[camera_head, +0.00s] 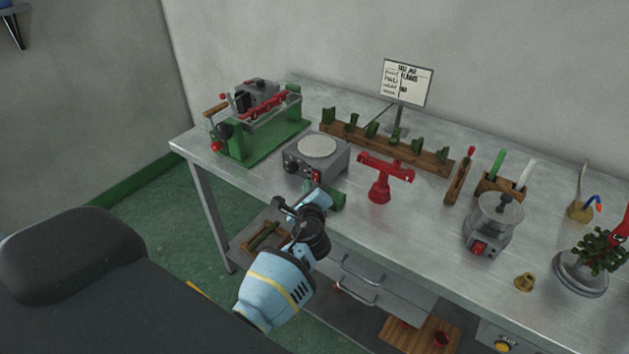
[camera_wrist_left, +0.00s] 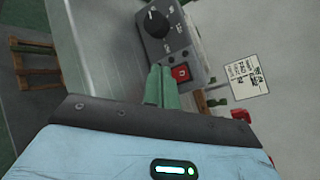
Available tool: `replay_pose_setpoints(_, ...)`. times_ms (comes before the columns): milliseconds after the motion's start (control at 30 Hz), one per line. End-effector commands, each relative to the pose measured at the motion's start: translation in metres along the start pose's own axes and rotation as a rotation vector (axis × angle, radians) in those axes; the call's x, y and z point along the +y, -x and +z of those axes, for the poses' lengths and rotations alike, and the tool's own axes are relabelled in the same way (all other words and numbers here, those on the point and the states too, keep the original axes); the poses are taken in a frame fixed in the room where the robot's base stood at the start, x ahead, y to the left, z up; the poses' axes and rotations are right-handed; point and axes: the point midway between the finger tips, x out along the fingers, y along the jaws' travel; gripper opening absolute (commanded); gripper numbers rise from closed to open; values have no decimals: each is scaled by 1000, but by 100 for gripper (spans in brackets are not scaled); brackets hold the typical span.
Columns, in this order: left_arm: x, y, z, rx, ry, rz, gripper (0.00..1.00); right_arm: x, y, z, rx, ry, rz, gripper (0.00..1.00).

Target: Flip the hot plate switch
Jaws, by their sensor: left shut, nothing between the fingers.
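The hot plate (camera_head: 334,166) is a grey box with a round pale top, standing on the metal bench. Its red switch (camera_head: 316,176) is on the front face and also shows in the left wrist view (camera_wrist_left: 181,73), below a black dial knob (camera_wrist_left: 156,23). My left gripper (camera_head: 339,200) is at the bench's front edge, just in front of the hot plate. Its green fingers (camera_wrist_left: 158,84) are shut with nothing between them, and in the wrist view their tips appear just left of the switch. I cannot tell whether they touch it. My right gripper is not in view.
A green-based machine (camera_head: 265,143) stands left of the hot plate. A red stand (camera_head: 380,184) is close on its right, before a wooden rack (camera_head: 400,150). A grey pot with a red switch (camera_head: 479,248) stands farther right. Drawers (camera_head: 375,275) are below the bench.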

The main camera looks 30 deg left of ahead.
Motion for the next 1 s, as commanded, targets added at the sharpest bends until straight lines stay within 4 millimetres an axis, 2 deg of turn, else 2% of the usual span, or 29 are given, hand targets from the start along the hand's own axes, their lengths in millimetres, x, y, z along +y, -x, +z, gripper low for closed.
replay_pose_setpoints(1000,-9,-7,-4,4,11,-13,0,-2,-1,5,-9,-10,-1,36)
